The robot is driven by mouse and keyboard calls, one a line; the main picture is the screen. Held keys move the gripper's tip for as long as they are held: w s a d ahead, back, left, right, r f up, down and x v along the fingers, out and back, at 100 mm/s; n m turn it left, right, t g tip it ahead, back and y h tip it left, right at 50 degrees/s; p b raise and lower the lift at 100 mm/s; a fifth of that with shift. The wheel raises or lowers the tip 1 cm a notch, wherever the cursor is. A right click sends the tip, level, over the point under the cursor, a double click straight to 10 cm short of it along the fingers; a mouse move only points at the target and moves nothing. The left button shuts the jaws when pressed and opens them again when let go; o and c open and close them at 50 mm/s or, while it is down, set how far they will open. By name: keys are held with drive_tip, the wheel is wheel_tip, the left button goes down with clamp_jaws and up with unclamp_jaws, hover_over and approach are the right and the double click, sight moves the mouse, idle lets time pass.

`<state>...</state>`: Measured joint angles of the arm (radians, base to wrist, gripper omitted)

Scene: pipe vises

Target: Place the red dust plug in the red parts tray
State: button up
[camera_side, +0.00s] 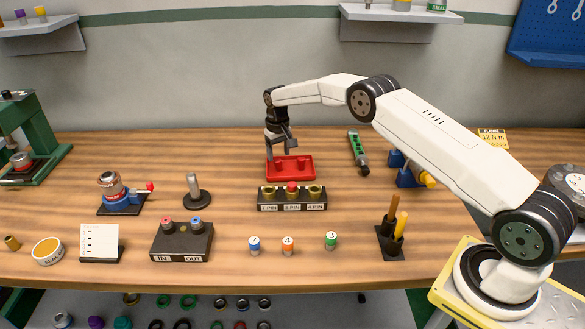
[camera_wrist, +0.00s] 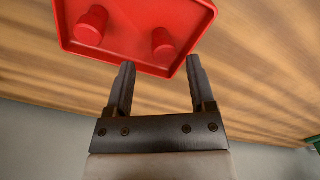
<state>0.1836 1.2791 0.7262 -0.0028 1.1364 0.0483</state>
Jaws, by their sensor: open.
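The red parts tray (camera_side: 290,175) lies on the bench at mid-picture, and its near part fills the top of the wrist view (camera_wrist: 130,58). Two red, round, tapered pieces stand inside it, a left one (camera_wrist: 92,25) and a right one (camera_wrist: 163,42); I cannot tell whether they are loose plugs or part of the tray. A red plug (camera_side: 292,187) sits on the middle, "5 PIN" place of the dark connector block (camera_side: 270,206). My gripper (camera_side: 283,151) is open and empty, above the back left of the tray; its fingers show in the wrist view (camera_wrist: 159,65).
A dark IN/OUT block (camera_side: 181,245) with a red and a blue top stands front left. Several small numbered cylinders stand front centre. A holder (camera_side: 391,246) with two upright handles is front right. A green marked tool (camera_side: 358,152) lies right of the tray.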

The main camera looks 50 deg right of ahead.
sight(279, 160)
wheel_tip(279, 160, up, 10)
drive_tip(key=shift+f, duration=0.2)
idle(0.8)
drive_tip(key=s+a+r+n+t, duration=0.1)
drive_tip(key=s+a+r, duration=0.1)
drive_tip(key=s+a, duration=0.35)
drive_tip(key=s+a+r, duration=0.1)
drive_tip(key=s+a, duration=0.1)
drive_tip(key=s, duration=0.6)
drive_tip(key=s+a+f, duration=0.1)
drive_tip(key=s+a, duration=0.1)
drive_tip(key=s, duration=0.8)
drive_tip(key=s+a+f+n+t, duration=0.1)
drive_tip(key=s+a, duration=0.1)
drive_tip(key=s, duration=0.8)
drive_tip(key=shift+s+n+t, duration=0.3)
drive_tip(key=shift+s, duration=0.1)
